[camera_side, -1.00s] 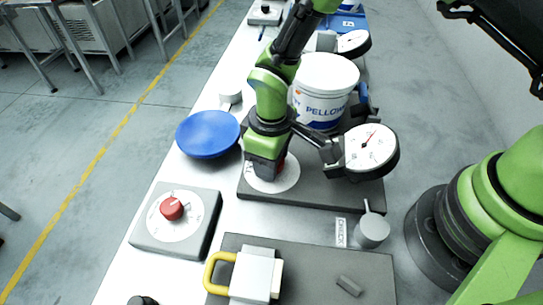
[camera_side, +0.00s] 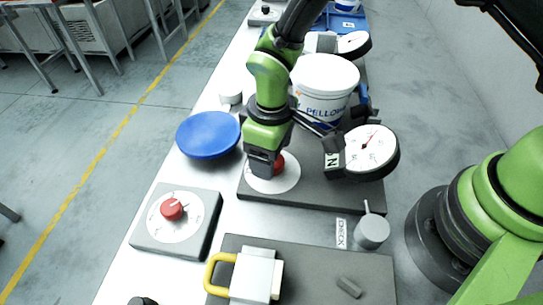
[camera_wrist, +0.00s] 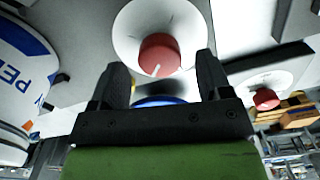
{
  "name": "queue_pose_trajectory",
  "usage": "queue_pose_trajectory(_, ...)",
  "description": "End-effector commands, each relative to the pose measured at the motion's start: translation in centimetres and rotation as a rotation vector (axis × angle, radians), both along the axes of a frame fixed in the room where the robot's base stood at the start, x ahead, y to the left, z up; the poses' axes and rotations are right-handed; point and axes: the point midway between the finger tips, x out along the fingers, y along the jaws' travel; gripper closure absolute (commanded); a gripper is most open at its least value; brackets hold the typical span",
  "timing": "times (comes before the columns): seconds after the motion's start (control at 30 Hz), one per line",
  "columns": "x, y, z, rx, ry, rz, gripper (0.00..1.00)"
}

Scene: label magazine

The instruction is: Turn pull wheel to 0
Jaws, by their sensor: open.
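A red wheel (camera_side: 279,163) sits on a white round dial (camera_side: 288,183) on a dark grey base plate. My gripper (camera_side: 262,168) is beside and partly in front of it in the side view, hiding part of wheel and dial. In the wrist view the red wheel (camera_wrist: 160,52) shows between and beyond my open gripper (camera_wrist: 161,65), with nothing held. A white mark on the wheel points toward the bottom of that view. The dial's figures are too small to read.
A round gauge (camera_side: 370,150) stands right of the wheel on the same plate. A white tub (camera_side: 322,80) stands behind, a blue dish (camera_side: 208,134) to the left. A second red knob (camera_side: 172,209) on a grey box and a yellow-shackled padlock (camera_side: 254,272) are nearer the front.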

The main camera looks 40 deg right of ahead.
Motion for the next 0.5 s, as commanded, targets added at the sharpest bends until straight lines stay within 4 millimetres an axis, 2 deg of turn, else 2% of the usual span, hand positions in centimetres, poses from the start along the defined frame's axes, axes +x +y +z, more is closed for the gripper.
queue_pose_trajectory(0.1, 0.1, 0.0, 2.6, 0.003, -0.006, 0.001, 0.29)
queue_pose_trajectory(0.3, 0.1, 0.0, 6.2, 0.002, -0.005, 0.001, 0.29)
queue_pose_trajectory(0.5, 0.0, 0.0, 7.7, 0.000, -0.002, 0.001, 0.29)
